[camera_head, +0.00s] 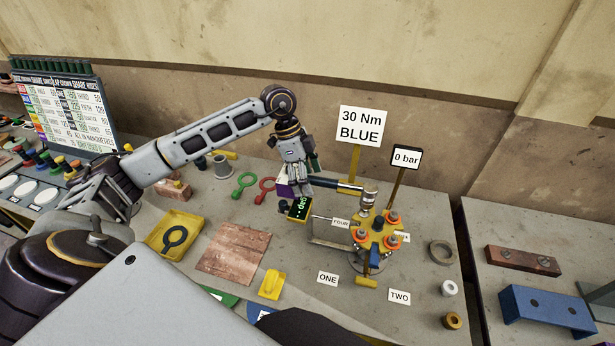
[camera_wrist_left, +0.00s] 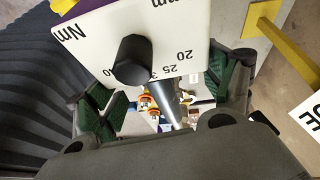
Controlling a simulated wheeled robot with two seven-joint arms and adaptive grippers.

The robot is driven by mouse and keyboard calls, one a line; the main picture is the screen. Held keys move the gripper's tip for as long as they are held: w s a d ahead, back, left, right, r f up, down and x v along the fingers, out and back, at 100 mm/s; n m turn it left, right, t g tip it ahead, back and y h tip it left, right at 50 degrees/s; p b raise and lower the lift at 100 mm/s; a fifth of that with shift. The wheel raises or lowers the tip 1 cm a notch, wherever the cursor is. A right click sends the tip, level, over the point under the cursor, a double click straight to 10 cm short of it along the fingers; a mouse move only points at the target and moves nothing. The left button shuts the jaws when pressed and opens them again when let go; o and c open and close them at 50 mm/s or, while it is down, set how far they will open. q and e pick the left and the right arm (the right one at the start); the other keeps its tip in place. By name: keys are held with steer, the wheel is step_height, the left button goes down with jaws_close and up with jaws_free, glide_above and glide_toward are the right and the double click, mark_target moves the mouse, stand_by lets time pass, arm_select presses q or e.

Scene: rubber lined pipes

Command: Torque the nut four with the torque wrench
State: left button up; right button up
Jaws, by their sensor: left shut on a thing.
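My left gripper (camera_head: 297,184) is shut on the torque wrench (camera_head: 338,187). The wrench's dark shaft points right, and its metal socket head (camera_head: 369,198) is at the back of the yellow flange (camera_head: 378,241), over the stud position near the FOUR label (camera_head: 341,223); whether it is seated on nut four is hidden. Several orange nuts (camera_head: 362,236) show on the flange. A display (camera_head: 299,208) with green digits hangs below the gripper. In the left wrist view, a white Nm scale plate (camera_wrist_left: 150,45) with a black knob (camera_wrist_left: 131,60) sits between the green finger pads. My right gripper is out of view.
A "30 Nm BLUE" sign (camera_head: 361,126) and a "0 bar" sign (camera_head: 406,158) stand behind the flange. A yellow tray (camera_head: 160,250), a reddish plate (camera_head: 233,254) and rings (camera_head: 441,252) lie on the table. A blue bracket (camera_head: 545,311) is at the right.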

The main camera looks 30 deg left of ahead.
arm_select(q)
steer(key=shift+f+b, duration=0.45)
steer(key=shift+f, duration=1.1)
steer(key=w+m+g+p, duration=0.1)
steer(key=w+m+g, duration=0.1)
steer(key=w+m, duration=0.3)
steer(key=w, duration=0.3)
steer(key=shift+w+m, duration=0.15)
steer(key=shift+m, duration=0.15)
stand_by(1.4)
steer(key=shift+a+r, duration=0.1)
steer(key=shift+r+p, duration=1.5)
steer(key=shift+r, duration=0.45)
